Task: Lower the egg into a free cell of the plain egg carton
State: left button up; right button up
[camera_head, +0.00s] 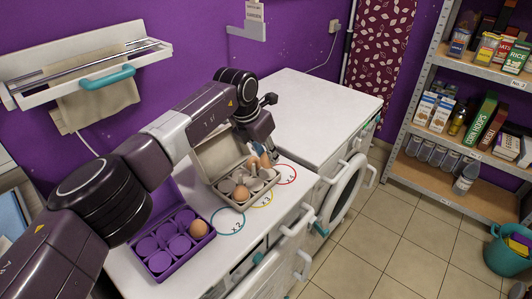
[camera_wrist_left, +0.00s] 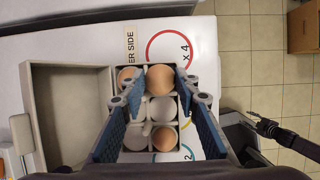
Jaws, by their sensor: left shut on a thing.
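The plain egg carton (camera_head: 220,170), beige-grey, stands open on the white counter, and also shows in the left wrist view (camera_wrist_left: 55,88). My left gripper (camera_head: 262,152) is over its far end, shut on a brown egg (camera_wrist_left: 160,80) between the blue-padded fingers. The egg is at the far right cell in the wrist view; whether it touches the cell floor is hidden. Another brown egg (camera_wrist_left: 127,74) sits beside it, and one (camera_wrist_left: 165,138) at the near right. The middle cells (camera_wrist_left: 162,108) show pale and look empty. A dark gripper-like part (camera_wrist_left: 270,129), probably my right gripper, is off the counter.
A purple carton (camera_head: 157,262) with one brown egg (camera_head: 198,229) stands nearer on the counter. Coloured rings are printed along the counter's front, including a red one (camera_head: 286,174). A white washing machine (camera_head: 318,112) adjoins the counter. Shelves (camera_head: 455,199) stand far right.

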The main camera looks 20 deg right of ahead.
aim_at(263, 161)
pick_arm(q)
jog(key=shift+f+b, duration=1.65)
jog(key=shift+f, duration=0.7)
dwell(0.9)
jog(key=o, duration=1.2)
